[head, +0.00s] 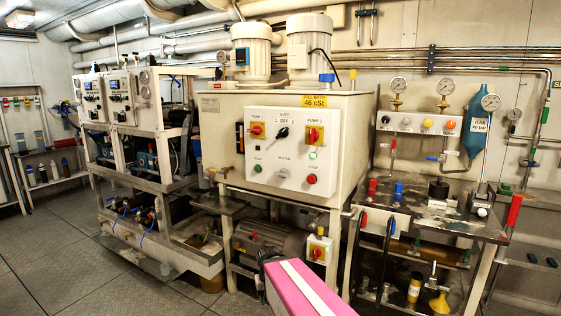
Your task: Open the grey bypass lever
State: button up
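The twin watermaker (135,150) stands at the left in the head view, a white frame with two units side by side. Its upper panels (118,95) carry gauges and small dark displays. Blue hoses and dark pumps (140,215) sit on its lower shelf. I cannot pick out a grey bypass lever for certain; the watermaker's fittings are too small to tell apart, and its far side is hidden.
A white pump cabinet (290,185) with switches stands in the middle, two motors on top. At the right is a metal bench (455,222) with gauges and a blue gas cylinder (478,115) above. Grey floor (60,270) is clear at the left front.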

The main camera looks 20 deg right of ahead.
aim_at(432, 285)
jog(key=z, duration=2.1)
